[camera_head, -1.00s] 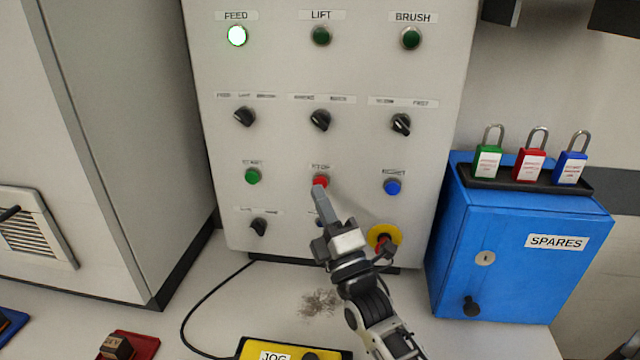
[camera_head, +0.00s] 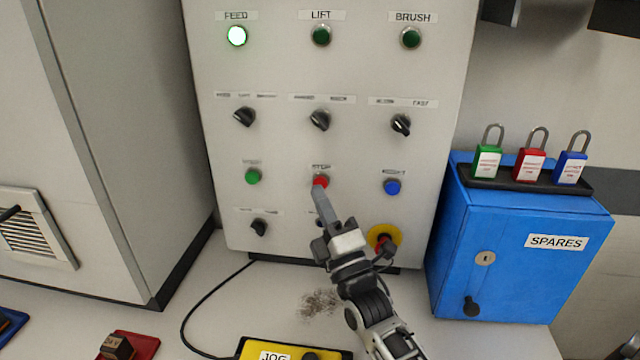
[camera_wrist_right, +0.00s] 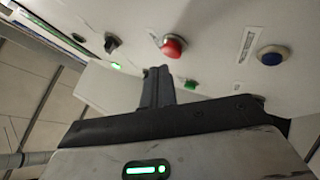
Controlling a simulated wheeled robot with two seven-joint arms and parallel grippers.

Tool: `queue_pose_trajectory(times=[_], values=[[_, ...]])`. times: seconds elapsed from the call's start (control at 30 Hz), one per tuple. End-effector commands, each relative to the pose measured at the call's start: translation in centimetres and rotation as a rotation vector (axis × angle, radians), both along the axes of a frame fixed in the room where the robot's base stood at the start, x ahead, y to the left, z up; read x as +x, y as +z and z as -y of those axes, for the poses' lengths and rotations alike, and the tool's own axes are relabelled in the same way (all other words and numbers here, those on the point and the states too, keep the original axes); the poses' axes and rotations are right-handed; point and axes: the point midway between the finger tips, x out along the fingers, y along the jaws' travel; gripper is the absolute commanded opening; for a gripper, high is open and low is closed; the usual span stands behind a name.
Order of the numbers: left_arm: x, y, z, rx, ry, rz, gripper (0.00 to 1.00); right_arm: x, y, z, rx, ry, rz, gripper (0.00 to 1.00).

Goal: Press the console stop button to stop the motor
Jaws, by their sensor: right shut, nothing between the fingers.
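The red stop button (camera_head: 321,180) sits in the third row of the light grey console (camera_head: 285,72), under a small label. In the right wrist view the red button (camera_wrist_right: 173,46) shows just above the fingertips. My right gripper (camera_head: 319,188) is shut and empty, its fingertips overlapping the button's lower edge in the head view. I cannot tell whether they touch it. The FEED lamp (camera_head: 237,36) glows bright green-white. The LIFT lamp (camera_head: 321,35) and BRUSH lamp (camera_head: 411,37) are dark green. My left gripper is not in view.
Near the stop button are a green button (camera_head: 253,176), a blue button (camera_head: 392,187) and a red emergency knob on a yellow ring (camera_head: 395,232). A blue SPARES box (camera_head: 520,262) with three padlocks stands at right. A yellow JOG box (camera_head: 262,347) lies in front.

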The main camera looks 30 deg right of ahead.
Motion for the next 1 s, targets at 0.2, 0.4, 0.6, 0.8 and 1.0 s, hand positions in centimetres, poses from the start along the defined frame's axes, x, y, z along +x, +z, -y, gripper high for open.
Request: queue_pose_trajectory(times=[0.2,0.4,0.6,0.8,1.0], values=[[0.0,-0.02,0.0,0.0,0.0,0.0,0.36,0.25,0.0,0.19,-0.001,-0.001,0.0,0.0],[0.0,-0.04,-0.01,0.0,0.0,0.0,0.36,0.7,0.03,0.54,-0.001,0.0,0.001,0.0],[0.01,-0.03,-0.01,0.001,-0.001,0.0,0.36,0.69,0.01,0.53,0.0,0.0,0.0,0.0],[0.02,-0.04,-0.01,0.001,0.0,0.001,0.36,0.74,0.0,0.57,-0.001,-0.001,0.0,0.0],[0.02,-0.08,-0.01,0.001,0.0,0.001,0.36,0.93,-0.02,0.71,-0.001,-0.001,0.0,0.0]])
